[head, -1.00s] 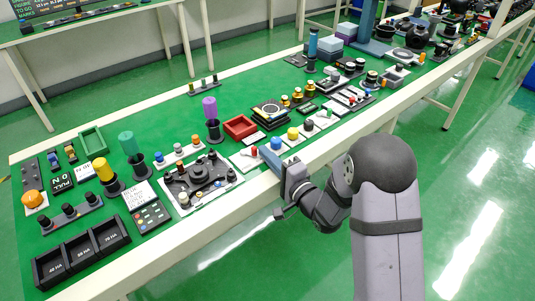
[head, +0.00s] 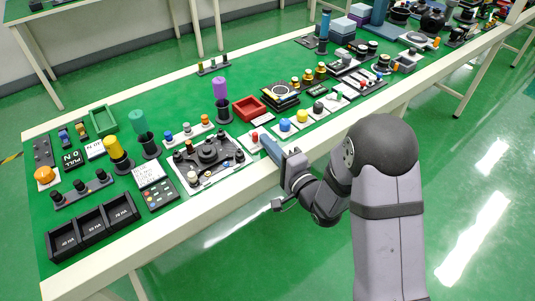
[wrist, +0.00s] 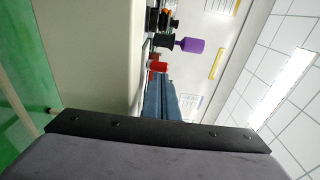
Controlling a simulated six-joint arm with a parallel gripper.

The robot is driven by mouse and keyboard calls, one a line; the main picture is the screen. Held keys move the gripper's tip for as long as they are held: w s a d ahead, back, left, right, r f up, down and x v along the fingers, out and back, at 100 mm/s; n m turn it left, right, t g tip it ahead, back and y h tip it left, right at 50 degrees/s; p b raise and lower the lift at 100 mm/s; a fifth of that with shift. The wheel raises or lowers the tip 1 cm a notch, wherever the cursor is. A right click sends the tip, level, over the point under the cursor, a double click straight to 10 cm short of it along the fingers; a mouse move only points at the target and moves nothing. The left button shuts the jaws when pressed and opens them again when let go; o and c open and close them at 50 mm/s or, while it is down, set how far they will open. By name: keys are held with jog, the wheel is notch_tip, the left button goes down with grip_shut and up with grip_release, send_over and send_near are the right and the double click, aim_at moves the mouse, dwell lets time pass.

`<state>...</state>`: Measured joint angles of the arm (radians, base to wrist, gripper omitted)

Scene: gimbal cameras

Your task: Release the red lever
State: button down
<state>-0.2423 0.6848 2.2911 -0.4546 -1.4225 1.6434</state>
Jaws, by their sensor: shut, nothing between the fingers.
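The red lever (head: 255,137) is a small red upright piece on a white plate near the table's front edge in the head view. In the wrist view its red top (wrist: 159,66) shows just beyond my fingertips. My gripper (head: 266,139) has blue fingers, shut and empty, reaching in over the front edge just to the right of the lever. The fingers also show in the wrist view (wrist: 160,97). Whether they touch the lever cannot be told. The lever's base is partly hidden.
A blue button (head: 285,125) and a yellow button (head: 302,116) stand to the right of the lever. A black panel with knobs (head: 208,158) lies to the left. A red tray (head: 249,108) and a purple-topped cylinder (head: 220,87) are behind. The aisle in front is free.

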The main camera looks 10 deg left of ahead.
aim_at(266, 171)
jog(key=s, duration=0.5)
jog(key=s+p, duration=0.1)
jog(key=s, duration=0.1)
jog(key=shift+s+d+r, duration=0.25)
jog(key=shift+s, duration=0.05)
jog(key=s+p, duration=0.1)
jog(key=p, duration=0.2)
jog(key=shift+s, duration=0.25)
jog(key=shift+s+d+f+p, duration=0.1)
jog(key=shift+s+f+p, duration=0.15)
jog(key=shift+p, duration=0.15)
